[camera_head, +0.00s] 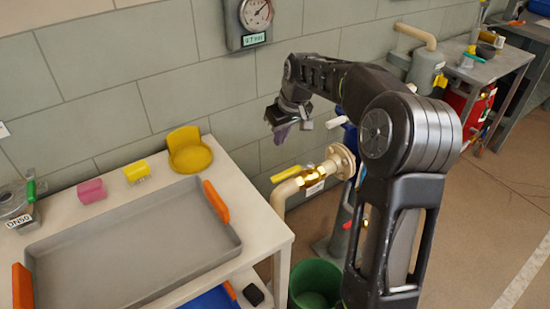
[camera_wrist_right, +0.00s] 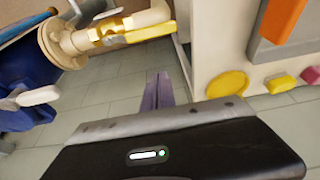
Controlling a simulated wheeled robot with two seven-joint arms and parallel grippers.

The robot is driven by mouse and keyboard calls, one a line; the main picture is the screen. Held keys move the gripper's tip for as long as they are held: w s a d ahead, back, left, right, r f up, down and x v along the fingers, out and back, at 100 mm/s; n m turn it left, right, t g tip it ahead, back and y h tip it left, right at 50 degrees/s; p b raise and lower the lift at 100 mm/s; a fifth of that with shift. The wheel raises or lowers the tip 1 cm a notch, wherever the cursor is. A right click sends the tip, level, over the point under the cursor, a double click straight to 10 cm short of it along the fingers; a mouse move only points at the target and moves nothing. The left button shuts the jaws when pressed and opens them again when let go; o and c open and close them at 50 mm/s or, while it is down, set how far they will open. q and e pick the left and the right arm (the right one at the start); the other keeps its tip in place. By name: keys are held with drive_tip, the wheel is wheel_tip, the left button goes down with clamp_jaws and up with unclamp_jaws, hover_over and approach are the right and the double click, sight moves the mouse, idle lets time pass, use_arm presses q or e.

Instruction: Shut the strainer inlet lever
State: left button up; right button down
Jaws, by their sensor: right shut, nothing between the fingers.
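A yellow lever (camera_head: 287,173) sits on a brass valve (camera_head: 312,180) in a beige pipe, and points left, roughly along the pipe. I cannot read the valve's tag, so I cannot confirm it is the strainer inlet. In the right wrist view the lever (camera_wrist_right: 148,32) is at the top, beside the pipe elbow. My right gripper (camera_head: 280,132) is shut and empty, above the lever and apart from it. Its purple fingers also show in the wrist view (camera_wrist_right: 157,92), pointing toward the floor and wall, below the lever in the picture. My left gripper is out of view.
A bench (camera_head: 258,212) with a grey tray (camera_head: 130,245) stands left of the valve. A yellow dish (camera_head: 189,152) is at its back. A pipe flange (camera_head: 342,161) and blue body (camera_head: 350,143) adjoin the valve on the right. A green bucket (camera_head: 316,282) stands below. A gauge (camera_head: 256,14) hangs above.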

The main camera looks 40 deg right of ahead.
sight(293, 172)
drive_tip(key=shift+s, duration=0.1)
wheel_tip(293, 172, down, 9)
drive_tip(key=shift+f, duration=0.1)
drive_tip(key=shift+s+f, duration=0.15)
drive_tip(key=shift+s, duration=0.15)
idle(0.5)
drive_tip(key=shift+s, duration=0.2)
idle(0.3)
